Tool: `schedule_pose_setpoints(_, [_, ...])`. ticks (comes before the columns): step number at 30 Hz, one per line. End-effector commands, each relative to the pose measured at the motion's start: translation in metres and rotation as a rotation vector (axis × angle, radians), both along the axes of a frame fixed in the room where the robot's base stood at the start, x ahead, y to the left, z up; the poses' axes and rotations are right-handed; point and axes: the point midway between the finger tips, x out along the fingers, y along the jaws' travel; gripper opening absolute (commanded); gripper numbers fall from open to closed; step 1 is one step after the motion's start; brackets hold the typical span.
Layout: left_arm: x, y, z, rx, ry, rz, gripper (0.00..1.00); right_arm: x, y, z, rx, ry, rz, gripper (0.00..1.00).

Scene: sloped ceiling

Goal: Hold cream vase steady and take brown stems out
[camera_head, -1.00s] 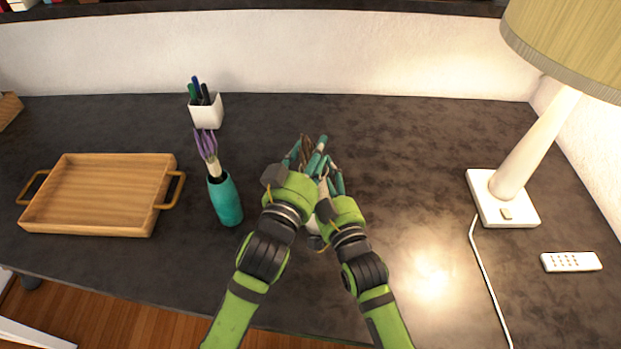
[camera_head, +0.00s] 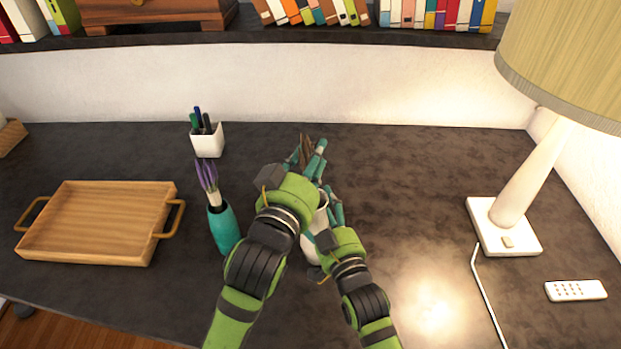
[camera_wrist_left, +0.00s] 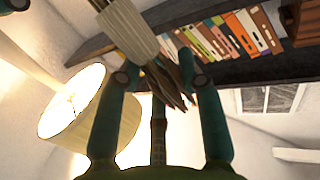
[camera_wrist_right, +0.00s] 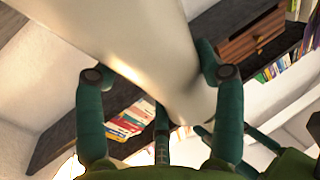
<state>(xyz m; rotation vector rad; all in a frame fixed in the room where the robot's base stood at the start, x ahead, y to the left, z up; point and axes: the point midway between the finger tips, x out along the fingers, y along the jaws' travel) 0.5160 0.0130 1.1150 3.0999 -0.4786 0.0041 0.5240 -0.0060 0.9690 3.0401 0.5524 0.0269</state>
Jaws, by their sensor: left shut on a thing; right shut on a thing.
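The cream vase (camera_head: 321,218) stands on the dark table, partly hidden by my arms. It fills the right wrist view (camera_wrist_right: 135,45) as a smooth pale body between the fingers. My right gripper (camera_head: 333,208) is shut on the vase. The brown stems (camera_head: 306,147) show above it among the left fingers. My left gripper (camera_head: 308,160) is shut on the stem bundle. In the left wrist view the brown stems (camera_wrist_left: 172,82) come out of a ribbed cream wrap (camera_wrist_left: 127,28) close to the fingertips. Whether the bundle's lower end is inside the vase is hidden.
A teal vase (camera_head: 224,230) with purple flowers (camera_head: 208,180) stands just left of my left arm. A wooden tray (camera_head: 100,258) lies further left, with a white pen cup (camera_head: 207,140) behind. A lamp (camera_head: 508,215) and remote (camera_head: 576,290) are at right.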

Motion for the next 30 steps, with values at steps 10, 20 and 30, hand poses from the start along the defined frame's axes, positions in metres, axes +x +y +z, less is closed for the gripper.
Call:
schedule_pose_setpoints(10, [0.0,0.0,0.033,-0.001,0.0,-0.002,0.15,0.0,-0.004,-0.01,-0.024,0.016,-0.005,0.17])
schedule_pose_setpoints(20, [0.0,0.0,0.032,-0.001,0.0,-0.001,0.15,0.0,-0.002,-0.008,-0.02,0.014,-0.003,0.97])
schedule_pose_setpoints(30, [0.0,0.0,0.033,-0.001,0.0,-0.001,0.15,-0.001,-0.001,-0.004,-0.009,0.007,-0.001,0.97])
